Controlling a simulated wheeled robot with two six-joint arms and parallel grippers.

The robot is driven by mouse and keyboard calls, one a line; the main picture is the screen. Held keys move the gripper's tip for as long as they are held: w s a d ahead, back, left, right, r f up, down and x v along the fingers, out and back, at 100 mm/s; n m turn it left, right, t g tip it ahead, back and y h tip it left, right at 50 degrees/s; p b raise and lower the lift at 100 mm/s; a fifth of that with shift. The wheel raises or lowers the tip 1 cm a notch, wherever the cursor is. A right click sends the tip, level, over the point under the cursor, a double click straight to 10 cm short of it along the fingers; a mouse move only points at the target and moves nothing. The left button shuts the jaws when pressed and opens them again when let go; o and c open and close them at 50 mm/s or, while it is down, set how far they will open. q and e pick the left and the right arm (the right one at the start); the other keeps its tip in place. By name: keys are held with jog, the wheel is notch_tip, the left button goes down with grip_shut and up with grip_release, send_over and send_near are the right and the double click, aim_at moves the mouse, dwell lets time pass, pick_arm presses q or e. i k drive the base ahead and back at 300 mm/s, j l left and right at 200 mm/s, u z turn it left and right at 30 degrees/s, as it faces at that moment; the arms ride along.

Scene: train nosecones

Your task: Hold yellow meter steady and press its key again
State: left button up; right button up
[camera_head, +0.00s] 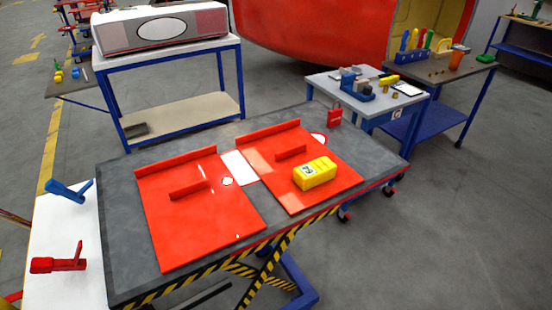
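The yellow meter (318,171) is a small box lying on the right red panel (290,200), near that panel's right edge. A small light display with dark marks shows on its left part. I cannot make out its key at this size. Neither of my grippers shows in this view, and nothing is touching the meter.
The left red panel (215,235) and a white card (239,167) share the grey lift table (120,235). A red padlock (335,116) is at its back edge. Blue (70,191) and red (62,262) handled pieces sit at left. A tool bench (345,82) stands behind.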

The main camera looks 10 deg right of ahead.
aim_at(309, 175)
jog(key=i+l+u, duration=0.1)
jog(key=l+u, duration=0.3)
jog(key=l, duration=0.3)
jog(key=l+u, duration=0.45)
jog(key=l, duration=0.3)
jog(key=k+l+u, duration=0.1)
jog(key=l+u, duration=0.3)
jog(key=l, duration=0.3)
